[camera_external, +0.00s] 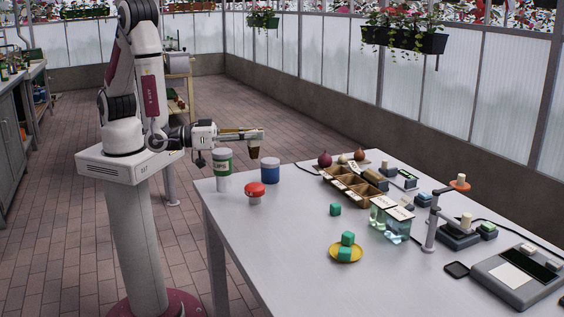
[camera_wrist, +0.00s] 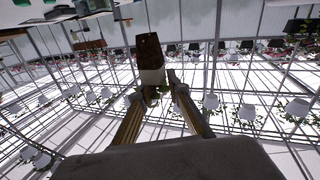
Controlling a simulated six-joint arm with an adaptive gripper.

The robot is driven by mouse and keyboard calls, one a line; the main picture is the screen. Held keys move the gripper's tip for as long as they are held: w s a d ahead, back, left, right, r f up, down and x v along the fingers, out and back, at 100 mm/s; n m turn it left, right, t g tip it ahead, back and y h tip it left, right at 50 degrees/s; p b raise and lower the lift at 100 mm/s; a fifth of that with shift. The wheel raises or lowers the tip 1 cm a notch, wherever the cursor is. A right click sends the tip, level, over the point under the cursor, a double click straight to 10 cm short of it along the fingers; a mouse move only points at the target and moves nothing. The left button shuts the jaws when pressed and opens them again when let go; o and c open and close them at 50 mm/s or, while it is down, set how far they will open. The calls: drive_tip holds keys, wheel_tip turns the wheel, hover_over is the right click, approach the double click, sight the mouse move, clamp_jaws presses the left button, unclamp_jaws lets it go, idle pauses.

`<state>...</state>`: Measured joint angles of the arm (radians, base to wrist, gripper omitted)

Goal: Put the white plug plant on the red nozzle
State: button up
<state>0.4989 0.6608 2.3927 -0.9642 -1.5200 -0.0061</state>
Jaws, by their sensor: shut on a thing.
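My gripper (camera_external: 258,134) is shut on the white plug plant, held above the far left of the table. In the wrist view, the plant (camera_wrist: 150,75) has a brown end, a white band and a little green between the fingertips (camera_wrist: 160,92). In the external view its brown part (camera_external: 252,147) hangs below the fingers, clear of the table. A red-capped object with a pale base (camera_external: 255,191) stands on the table below my gripper. I cannot tell which of these is the red nozzle.
A white-and-green cup (camera_external: 222,170) and a blue jar (camera_external: 270,171) stand near my gripper. A brown divided tray (camera_external: 345,183), clear containers (camera_external: 397,228) and a yellow plate (camera_external: 346,254) with green blocks are further right. The table (camera_external: 285,235) is bare at front left.

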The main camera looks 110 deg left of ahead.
sight(254, 147)
drive_tip(key=shift+f, duration=1.85)
drive_tip(key=shift+f, duration=0.1)
drive_tip(key=shift+f, duration=2)
drive_tip(key=shift+f, duration=0.15)
drive_tip(key=o, duration=0.8)
drive_tip(key=shift+o, duration=0.2)
drive_tip(key=shift+s+d, duration=0.1)
drive_tip(key=v, duration=1.1)
drive_tip(key=shift+s, duration=0.4)
